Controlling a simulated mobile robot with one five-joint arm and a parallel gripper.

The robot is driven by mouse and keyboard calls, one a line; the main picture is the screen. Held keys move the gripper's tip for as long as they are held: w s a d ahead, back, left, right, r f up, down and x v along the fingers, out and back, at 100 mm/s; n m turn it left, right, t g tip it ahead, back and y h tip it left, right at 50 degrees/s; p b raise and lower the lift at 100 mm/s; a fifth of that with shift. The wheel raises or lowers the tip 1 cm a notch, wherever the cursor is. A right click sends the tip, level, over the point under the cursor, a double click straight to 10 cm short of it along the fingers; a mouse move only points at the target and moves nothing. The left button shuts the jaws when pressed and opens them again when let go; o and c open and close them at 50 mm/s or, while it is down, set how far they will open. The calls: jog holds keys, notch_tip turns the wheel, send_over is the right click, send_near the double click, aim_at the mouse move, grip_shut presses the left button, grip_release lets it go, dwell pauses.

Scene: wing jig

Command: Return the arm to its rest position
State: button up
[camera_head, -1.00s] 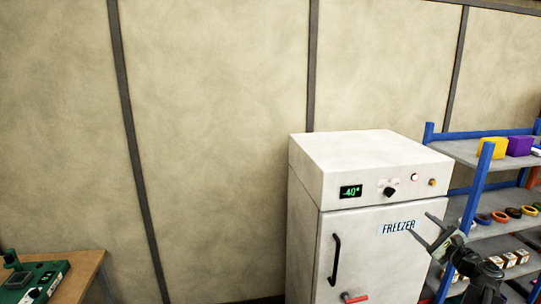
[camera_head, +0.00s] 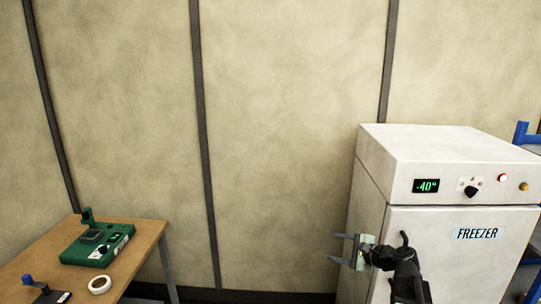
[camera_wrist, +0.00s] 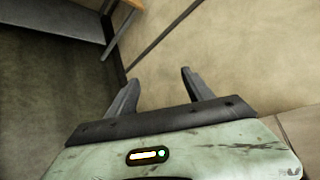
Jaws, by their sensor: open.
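My gripper (camera_head: 341,249) is in front of the left side of the white freezer (camera_head: 455,155) in the head view, with its fingers pointing left. In the wrist view my gripper (camera_wrist: 155,92) has its two dark fingers spread apart with nothing between them. Beyond the fingers are the beige wall and the floor. The arm reaches up from the lower right of the head view and partly covers the freezer door.
A wooden table (camera_head: 150,236) stands at the lower left, bearing a green device (camera_head: 97,243) and a white ring (camera_head: 100,284). A blue shelf frame (camera_head: 528,134) shows at the right edge. Open space lies between table and freezer.

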jog(key=s+a+f+n+g+h+b, duration=0.2)
jog(key=s+a+f+n+g, duration=0.3)
jog(key=a+f, duration=0.35)
jog(key=s+a+f+n+g+h+b, duration=0.1)
jog(key=s+a+f+n+g, duration=0.2)
jog(key=s+a+f+n, duration=0.4)
jog(key=s+d+f+n+g+h, duration=0.2)
jog(key=s+d+f+n+h, duration=0.2)
jog(key=s+d+h, duration=0.2)
jog(key=d, duration=0.2)
jog(key=shift+s+d+g, duration=0.3)
jog(key=shift+d+g, duration=0.05)
jog(key=shift+g, duration=0.05)
jog(key=shift+f, duration=0.1)
